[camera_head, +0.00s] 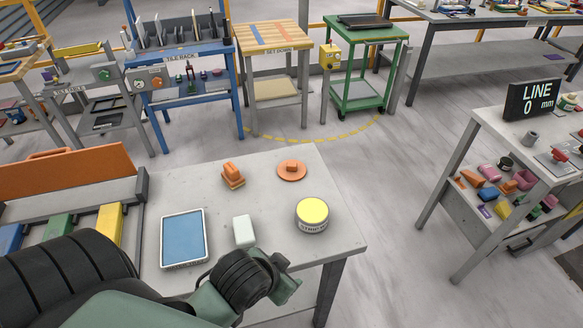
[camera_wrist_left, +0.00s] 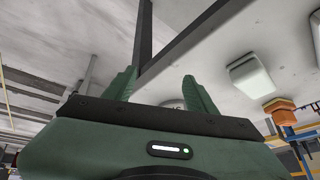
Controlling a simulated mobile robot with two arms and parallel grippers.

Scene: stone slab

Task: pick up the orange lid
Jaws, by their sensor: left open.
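The orange lid (camera_head: 292,170) is a flat round disc with a raised knob, lying on the stone slab table (camera_head: 335,225) near its far edge. My left gripper (camera_head: 288,288) is at the near edge of the table, closer to me than the lid and well apart from it. In the left wrist view its two green fingers (camera_wrist_left: 160,92) are spread with nothing held between them. I cannot make out the lid in that view. My right gripper is not in view.
A yellow-topped tin (camera_head: 312,214) stands between my gripper and the lid, to the right. A white block (camera_head: 244,231), a blue-faced tray (camera_head: 183,238) and stacked orange blocks (camera_head: 233,176) are to the left. Bare slab surrounds the lid.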

